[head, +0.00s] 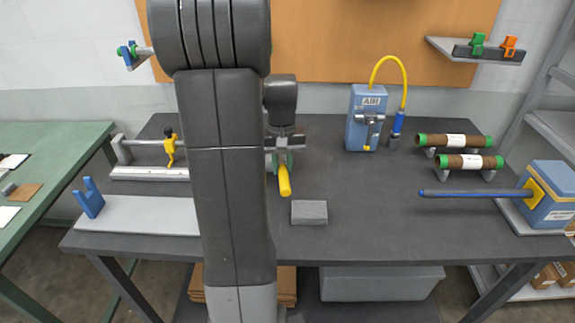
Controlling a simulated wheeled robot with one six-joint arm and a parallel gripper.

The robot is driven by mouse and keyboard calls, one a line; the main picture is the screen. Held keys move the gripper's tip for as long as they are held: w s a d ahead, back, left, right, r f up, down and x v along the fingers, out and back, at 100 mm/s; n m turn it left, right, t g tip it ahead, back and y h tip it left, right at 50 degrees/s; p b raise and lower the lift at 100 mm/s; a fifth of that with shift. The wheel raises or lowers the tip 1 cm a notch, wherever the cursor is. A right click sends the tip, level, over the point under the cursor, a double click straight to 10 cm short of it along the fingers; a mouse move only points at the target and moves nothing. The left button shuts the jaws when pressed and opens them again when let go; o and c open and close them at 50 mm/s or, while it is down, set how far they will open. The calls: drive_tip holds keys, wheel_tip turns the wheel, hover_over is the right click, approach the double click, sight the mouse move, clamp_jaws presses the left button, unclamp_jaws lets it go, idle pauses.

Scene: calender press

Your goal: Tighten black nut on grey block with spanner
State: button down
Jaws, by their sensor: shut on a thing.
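My gripper (286,148) is above the middle of the dark table, just right of my arm. It is shut on a yellow-handled tool (285,181) with a green part near the jaws. The handle points down and toward the front. I cannot tell whether this is the spanner, as its head is hidden. A plain grey block (309,212) lies on the table, in front and right of the handle and apart from it. I cannot make out a black nut on it. A small black knob (168,132) tops a yellow piece on the grey fixture at the left.
A blue fork-shaped holder (90,198) stands on a light plate at the left. A blue AIR unit (366,118) with a yellow hose stands at the back. Brown rollers (455,140) and a blue box (549,194) with a long blue rod are at the right. The middle right is clear.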

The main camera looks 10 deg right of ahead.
drive_tip(key=shift+w+a+r+m, duration=0.1)
drive_tip(key=shift+w+a+m, duration=0.1)
drive_tip(key=shift+a+m, duration=0.65)
drive_tip(key=shift+w+a+m+p, duration=0.25)
drive_tip(key=shift+a+m, duration=0.3)
drive_tip(key=shift+m, duration=0.15)
drive_tip(key=shift+w+a+m+p, duration=0.2)
drive_tip(key=shift+w+a+m, duration=0.05)
drive_tip(key=shift+a+m, duration=0.35)
drive_tip(key=shift+w+a+m+p, duration=0.25)
drive_tip(key=shift+w+a+m, duration=0.3)
drive_tip(key=shift+m, duration=0.3)
drive_tip(key=shift+w+a+m+p, duration=0.25)
drive_tip(key=shift+w+a+m, duration=0.2)
drive_tip(key=shift+m, duration=0.35)
drive_tip(key=shift+s, duration=0.15)
drive_tip(key=shift+s+d+n, duration=0.35)
drive_tip(key=shift+d+n, duration=0.05)
drive_tip(key=shift+n, duration=0.3)
